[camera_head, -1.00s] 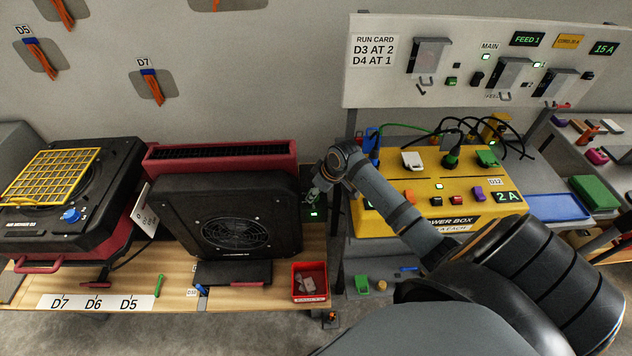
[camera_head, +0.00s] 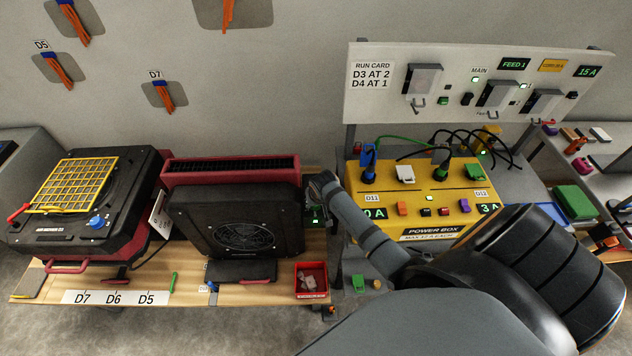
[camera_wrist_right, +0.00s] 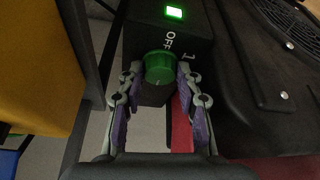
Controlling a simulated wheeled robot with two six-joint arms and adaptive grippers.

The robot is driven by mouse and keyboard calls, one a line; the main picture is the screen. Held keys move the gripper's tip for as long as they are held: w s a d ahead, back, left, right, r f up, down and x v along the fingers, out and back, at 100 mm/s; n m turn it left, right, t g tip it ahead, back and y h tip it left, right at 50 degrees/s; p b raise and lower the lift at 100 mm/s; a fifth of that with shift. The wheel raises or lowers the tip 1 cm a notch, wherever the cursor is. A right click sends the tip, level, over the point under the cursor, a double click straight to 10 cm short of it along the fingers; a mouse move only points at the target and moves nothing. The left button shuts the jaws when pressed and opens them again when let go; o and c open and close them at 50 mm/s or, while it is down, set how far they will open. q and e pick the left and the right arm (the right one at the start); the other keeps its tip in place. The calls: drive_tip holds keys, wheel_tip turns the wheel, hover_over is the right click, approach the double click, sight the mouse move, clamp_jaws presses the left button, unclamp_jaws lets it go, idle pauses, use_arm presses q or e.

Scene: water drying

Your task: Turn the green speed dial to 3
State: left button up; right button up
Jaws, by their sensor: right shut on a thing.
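The green speed dial (camera_wrist_right: 159,66) sits on a dark control box in the right wrist view, with the labels OFF and 1 beside it and a lit green lamp above. My right gripper (camera_wrist_right: 158,84) has its two purple-padded fingers on either side of the dial, shut on it. The dial's pointer setting is not clear, and labels 2 and 3 are not in sight. In the head view the box, with its green lamp (camera_head: 316,222), is beside the upright black air mover (camera_head: 240,220); my right arm hides the dial. My left gripper is not in view.
The yellow power box (camera_head: 400,222) with several plugs stands to the right, its displays reading 0 A and 3 A. Another air mover (camera_head: 85,205) with a yellow grille and blue dial is at left. A red bin (camera_head: 311,280) stands at the bench front.

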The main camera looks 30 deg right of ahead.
idle(0.3)
drive_tip(key=o, duration=1.2)
drive_tip(key=shift+c, duration=0.2)
